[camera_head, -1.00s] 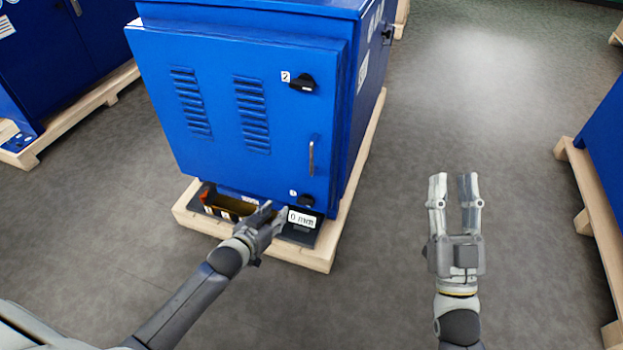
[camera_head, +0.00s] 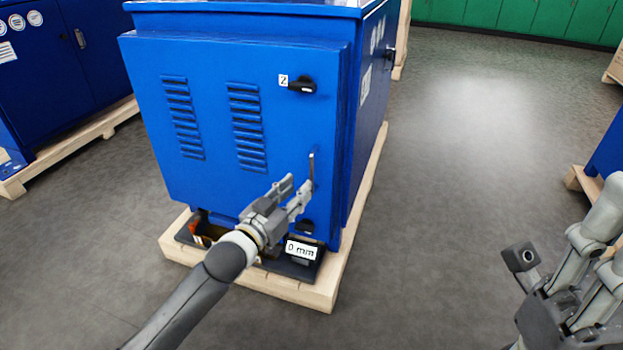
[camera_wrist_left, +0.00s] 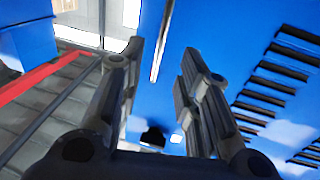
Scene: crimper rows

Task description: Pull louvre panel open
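The blue louvre panel (camera_head: 205,85) is the front door of a cabinet and looks shut, with two columns of louvre slots. A thin vertical handle (camera_head: 311,170) is on its right side. It also shows in the left wrist view (camera_wrist_left: 160,45), ahead between the fingers. My left gripper (camera_head: 298,188) is open and empty, its fingertips close to the lower part of the handle. I cannot tell whether they touch it. My right gripper (camera_head: 560,265) is at the lower right, far from the panel, partly cut off by the picture edge.
A black rotary knob (camera_head: 302,86) sits above the handle, and a dark latch (camera_head: 305,226) below. The cabinet stands on a wooden pallet (camera_head: 315,297) with a "0 mm" label (camera_head: 301,250) at its front. Another blue cabinet (camera_head: 95,50) is at left.

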